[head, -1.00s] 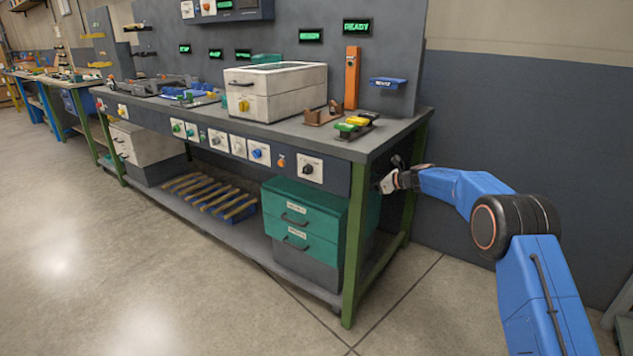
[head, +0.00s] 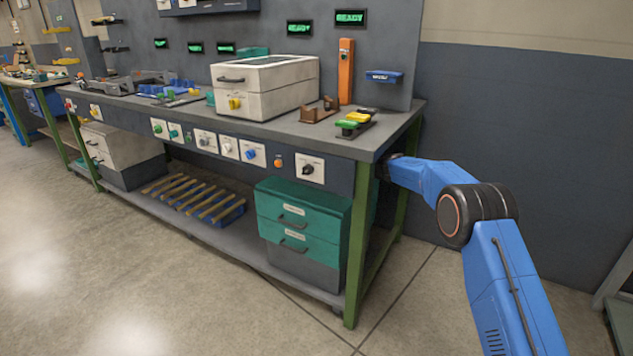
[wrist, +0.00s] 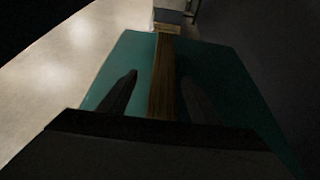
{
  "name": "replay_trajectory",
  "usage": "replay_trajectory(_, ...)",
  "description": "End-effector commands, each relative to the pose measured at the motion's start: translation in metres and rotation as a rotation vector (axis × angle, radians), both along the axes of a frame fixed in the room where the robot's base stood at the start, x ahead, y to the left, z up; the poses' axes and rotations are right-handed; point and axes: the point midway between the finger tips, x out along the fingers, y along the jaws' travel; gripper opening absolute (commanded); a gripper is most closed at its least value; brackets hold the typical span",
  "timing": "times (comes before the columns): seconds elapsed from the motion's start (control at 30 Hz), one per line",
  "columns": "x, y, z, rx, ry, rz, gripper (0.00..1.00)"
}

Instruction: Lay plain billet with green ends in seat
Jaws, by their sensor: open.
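My gripper (wrist: 158,95) is open in the wrist view, its two dark fingers apart over a teal surface. A plain wooden strip (wrist: 163,72) runs lengthwise between the fingers; I cannot tell whether its ends are green or whether a finger touches it. The teal surface looks like the top of the teal drawer cabinet (head: 304,228) under the bench. In the head view my gripper is hidden behind the bench's green front leg. Several wooden billets (head: 187,190) lie side by side in a blue tray on the lower shelf. I cannot tell which thing is the seat.
The bench top (head: 285,127) holds a white lidded box (head: 262,88), a brown bracket (head: 318,112), an orange post (head: 346,70) and green and yellow blocks (head: 357,119). The green leg (head: 357,250) stands close beside my arm. The floor in front is clear.

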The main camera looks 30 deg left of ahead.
Motion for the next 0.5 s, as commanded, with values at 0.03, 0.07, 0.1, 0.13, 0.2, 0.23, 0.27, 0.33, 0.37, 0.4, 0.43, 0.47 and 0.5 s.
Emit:
replay_trajectory(0.03,0.0,0.004,-0.003,0.0,0.001,0.001,0.57)
replay_trajectory(0.07,0.001,0.006,-0.003,0.0,0.001,0.001,0.57)
replay_trajectory(0.1,0.001,0.009,-0.004,0.0,0.0,0.0,0.57)
replay_trajectory(0.13,0.002,0.01,-0.004,0.0,0.0,0.0,0.57)
replay_trajectory(0.2,0.004,0.017,-0.006,0.001,-0.001,0.001,0.57)
replay_trajectory(0.23,0.005,0.021,-0.008,0.0,0.0,0.001,0.57)
replay_trajectory(0.27,0.006,0.024,-0.01,0.0,0.0,0.001,0.57)
replay_trajectory(0.33,0.009,0.031,-0.012,0.0,-0.001,0.001,0.57)
replay_trajectory(0.37,0.01,0.034,-0.013,0.0,0.0,0.0,0.57)
replay_trajectory(0.4,0.011,0.039,-0.015,0.0,0.0,0.001,0.57)
replay_trajectory(0.43,0.011,0.042,-0.015,0.001,-0.001,0.0,0.57)
replay_trajectory(0.47,0.011,0.044,-0.016,0.001,0.0,0.0,0.57)
replay_trajectory(0.5,0.012,0.047,-0.018,0.0,0.001,0.0,0.57)
